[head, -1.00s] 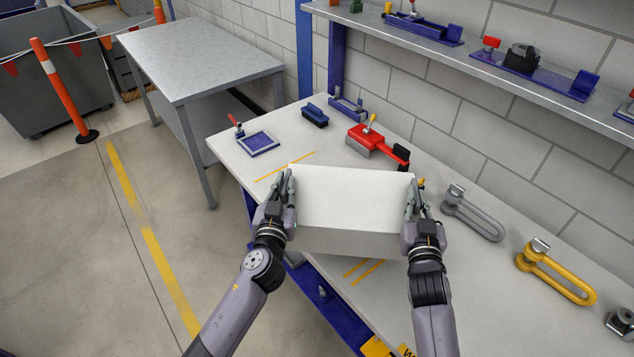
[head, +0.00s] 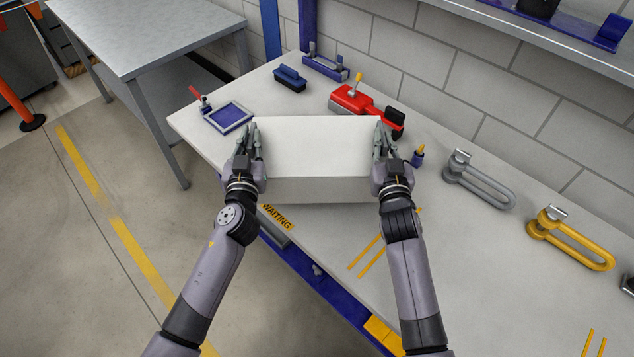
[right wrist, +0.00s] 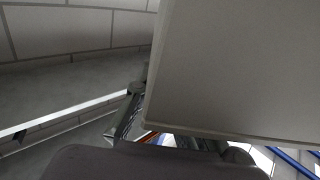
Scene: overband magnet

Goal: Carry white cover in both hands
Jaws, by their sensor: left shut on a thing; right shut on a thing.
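The white cover (head: 315,150) is a box-shaped piece, seen in the middle of the head view, over the workbench. My left gripper (head: 252,145) is shut on its left end and my right gripper (head: 382,143) is shut on its right end. The cover looks roughly level; the gap between it and the bench cannot be told. In the right wrist view the cover (right wrist: 240,70) fills the upper right, and part of my right gripper (right wrist: 135,110) shows at its edge.
The workbench (head: 470,270) holds a blue tray frame (head: 228,117), a blue brush-like block (head: 290,77), a red tool (head: 355,100), a grey shackle (head: 480,180) and a yellow shackle (head: 570,240). A grey metal table (head: 150,35) stands at the left. A shelf (head: 560,50) hangs above right.

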